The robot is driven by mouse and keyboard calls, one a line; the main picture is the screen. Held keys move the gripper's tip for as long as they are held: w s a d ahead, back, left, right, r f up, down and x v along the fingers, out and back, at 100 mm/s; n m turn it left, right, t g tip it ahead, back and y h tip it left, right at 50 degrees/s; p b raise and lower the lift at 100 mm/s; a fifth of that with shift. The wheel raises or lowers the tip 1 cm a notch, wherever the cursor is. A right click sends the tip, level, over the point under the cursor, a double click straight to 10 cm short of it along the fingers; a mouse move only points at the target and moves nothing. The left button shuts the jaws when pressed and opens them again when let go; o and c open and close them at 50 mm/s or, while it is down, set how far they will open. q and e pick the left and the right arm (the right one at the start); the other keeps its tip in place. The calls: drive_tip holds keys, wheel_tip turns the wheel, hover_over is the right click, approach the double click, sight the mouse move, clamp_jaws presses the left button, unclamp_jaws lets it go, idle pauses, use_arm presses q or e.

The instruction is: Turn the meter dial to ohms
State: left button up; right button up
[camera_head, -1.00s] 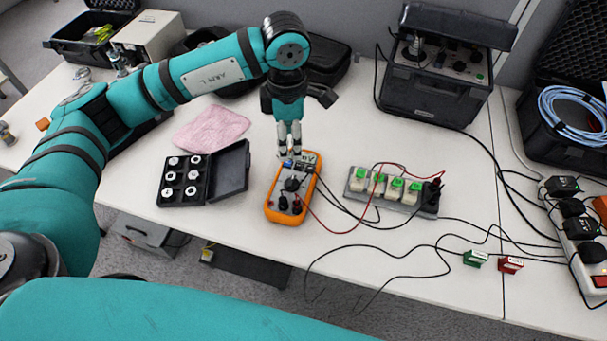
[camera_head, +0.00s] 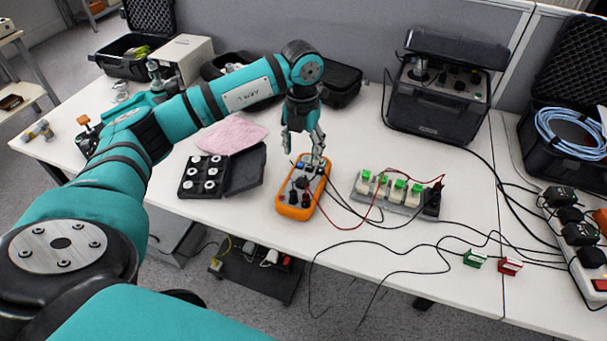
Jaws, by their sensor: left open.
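The orange multimeter (camera_head: 294,212) lies on the white table, with its display end away from me. Its dark round dial (camera_head: 301,183) sits near the middle of its face; the pointer setting is too small to read. Test leads plug into its near end. My left gripper (camera_head: 316,160) points down over the far end of the meter, its fingers apart and nothing between them. I cannot tell whether the fingertips touch the meter. My right gripper is not in view.
A black case with round metal pieces (camera_head: 203,177) lies left of the meter, with a pink cloth (camera_head: 232,133) behind. Black and red leads run across the table. Green (camera_head: 474,258) and red (camera_head: 510,266) clips lie near the front edge.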

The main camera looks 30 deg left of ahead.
sight(303, 178)
use_arm(q)
wheel_tip(303, 178, down, 6)
drive_tip(key=shift+d+r, duration=0.1)
drive_tip(key=shift+r, duration=0.05)
wheel_tip(303, 178, down, 2)
drive_tip(key=shift+f, duration=0.8)
drive_tip(key=c, duration=1.1)
drive_tip(key=shift+c, duration=0.2)
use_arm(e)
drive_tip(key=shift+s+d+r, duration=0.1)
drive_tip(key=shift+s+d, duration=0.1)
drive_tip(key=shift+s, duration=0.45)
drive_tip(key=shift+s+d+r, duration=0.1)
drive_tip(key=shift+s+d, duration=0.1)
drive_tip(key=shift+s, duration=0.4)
